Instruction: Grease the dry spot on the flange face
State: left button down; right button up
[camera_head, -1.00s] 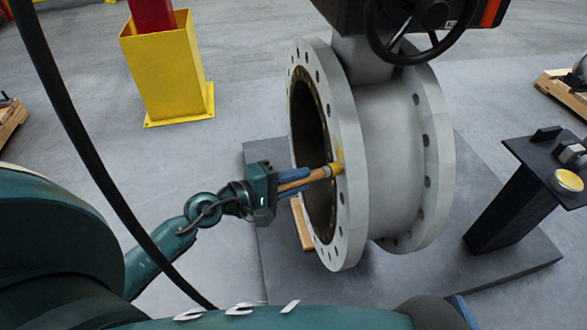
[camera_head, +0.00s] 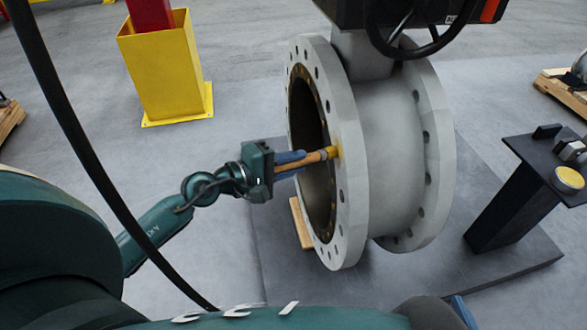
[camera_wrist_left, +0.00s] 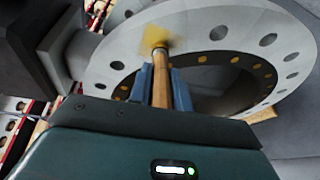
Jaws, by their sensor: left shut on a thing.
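My left gripper (camera_head: 290,165) is shut on a wooden-handled brush (camera_head: 318,157) that points right at the valve's flange. The brush and its metal ferrule also show in the left wrist view (camera_wrist_left: 160,82), between the blue fingers (camera_wrist_left: 178,88). The brush tip meets the pale grey flange face (camera_wrist_left: 205,28) on the ring between bore and outer rim. A yellow smear of grease (camera_wrist_left: 147,34) lies around the tip. The tip partly covers that spot, so I cannot tell any dry patch apart.
The large valve body (camera_head: 395,140) with a handwheel (camera_head: 420,50) above stands on a dark plate (camera_head: 410,275). A wooden block (camera_head: 301,224) lies under the flange. A dark stand (camera_head: 510,205) with a yellow-topped tin (camera_head: 568,179) is at right. A yellow post base (camera_head: 165,70) stands behind.

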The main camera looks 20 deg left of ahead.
pick_arm(q)
jog(key=shift+s+d+r+p, duration=0.3)
jog(key=shift+s+p, duration=0.1)
jog(key=shift+s, duration=0.05)
jog(key=shift+s+d+r+p, duration=0.25)
jog(key=shift+s+d+p, duration=0.05)
jog(key=shift+s+p, duration=0.15)
jog(key=shift+s+d+f+p, duration=0.1)
jog(key=shift+s+d+p, duration=0.2)
jog(key=shift+s+d, duration=0.35)
dwell(0.5)
jog(key=shift+a, duration=0.1)
jog(key=s+a+b, duration=0.1)
jog(key=a+b, duration=0.1)
jog(key=s+a+b, duration=0.2)
jog(key=b, duration=0.1)
jog(key=shift+s+a, duration=0.3)
jog(key=shift+a, duration=0.05)
